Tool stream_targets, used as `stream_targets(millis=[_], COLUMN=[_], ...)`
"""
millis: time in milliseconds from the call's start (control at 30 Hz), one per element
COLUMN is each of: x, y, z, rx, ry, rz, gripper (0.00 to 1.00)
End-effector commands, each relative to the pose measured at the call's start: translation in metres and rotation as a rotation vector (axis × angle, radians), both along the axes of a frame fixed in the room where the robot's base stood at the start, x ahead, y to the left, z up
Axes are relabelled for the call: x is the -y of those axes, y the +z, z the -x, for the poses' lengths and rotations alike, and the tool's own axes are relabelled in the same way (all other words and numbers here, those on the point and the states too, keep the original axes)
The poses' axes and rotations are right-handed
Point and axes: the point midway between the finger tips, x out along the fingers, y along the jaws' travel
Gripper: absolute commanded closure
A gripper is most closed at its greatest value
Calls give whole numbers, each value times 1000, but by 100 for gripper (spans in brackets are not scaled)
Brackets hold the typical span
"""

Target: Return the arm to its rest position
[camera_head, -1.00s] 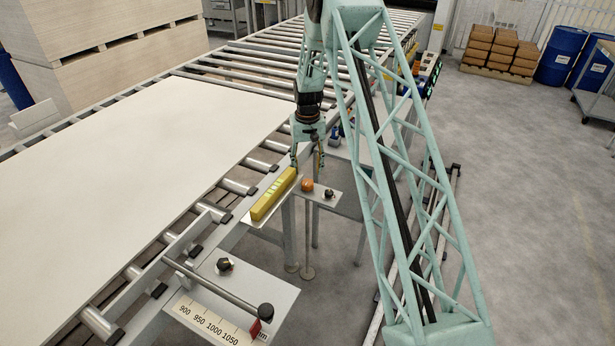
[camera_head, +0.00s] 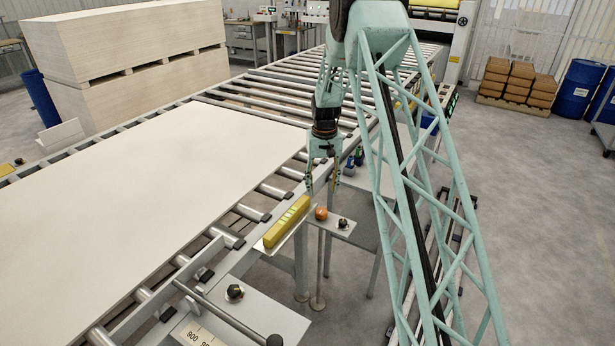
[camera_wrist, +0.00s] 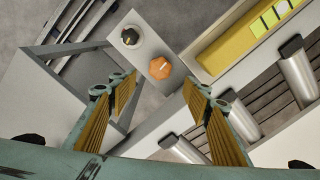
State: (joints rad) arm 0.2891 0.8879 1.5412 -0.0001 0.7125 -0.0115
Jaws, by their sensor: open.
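My gripper (camera_head: 323,187) hangs pointing down at the right edge of the roller conveyor, just above a small bracket shelf. Its jaws are apart with nothing between them. In the wrist view my gripper (camera_wrist: 155,105) shows two yellow ribbed finger pads spread wide. Below it are an orange knob (camera_head: 321,213) and a black knob (camera_head: 343,223) on the shelf. A yellow spirit level (camera_head: 287,222) lies on a ledge to the left of the gripper. It also shows at the upper right in the wrist view (camera_wrist: 235,45), apart from the fingers.
A large pale board (camera_head: 130,215) covers the conveyor rollers on the left. Board stacks (camera_head: 140,45) stand behind.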

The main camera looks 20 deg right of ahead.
Motion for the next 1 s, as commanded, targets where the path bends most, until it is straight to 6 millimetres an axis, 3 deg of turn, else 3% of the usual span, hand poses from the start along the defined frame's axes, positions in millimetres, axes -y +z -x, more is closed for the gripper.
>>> stream_targets(millis=[267, 467, 1000], x=[-1, -6, -43], y=[3, 20, 120], z=[0, 4, 35], rx=[1, 8, 44], ry=[1, 6, 36], rz=[0, 2, 13], gripper=[55, 55, 55])
